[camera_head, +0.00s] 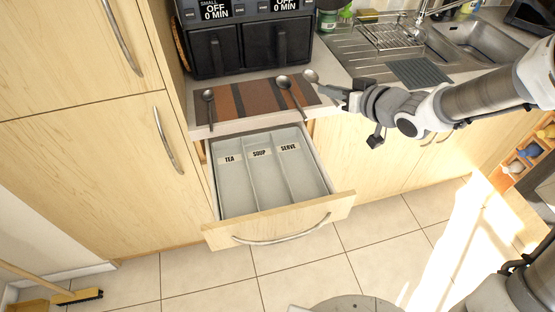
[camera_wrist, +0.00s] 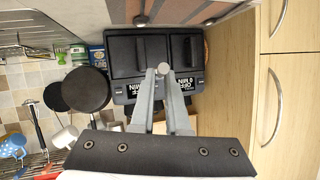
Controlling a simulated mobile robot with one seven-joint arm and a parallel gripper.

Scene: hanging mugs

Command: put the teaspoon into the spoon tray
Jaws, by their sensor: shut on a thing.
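My gripper (camera_head: 345,97) is shut on a metal spoon (camera_head: 311,76), right of the striped mat; its bowl points left, away from the gripper. In the wrist view a small round grey end of the spoon (camera_wrist: 163,68) shows between the fingertips (camera_wrist: 160,85). Two other spoons lie on the mat: a small one (camera_head: 208,96) at the left and one (camera_head: 283,83) at the right. I cannot tell by size which is the teaspoon. The spoon tray (camera_head: 327,172) sits in the open drawer, with empty compartments labelled TEA, SOUP and SERVE from left to right.
The drawer front (camera_head: 280,222) juts out below the counter. The striped mat (camera_head: 246,100) lies before a black two-drawer appliance (camera_head: 250,45). A sink with a dish rack (camera_head: 392,36) is at the right. The air above the tray is clear.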

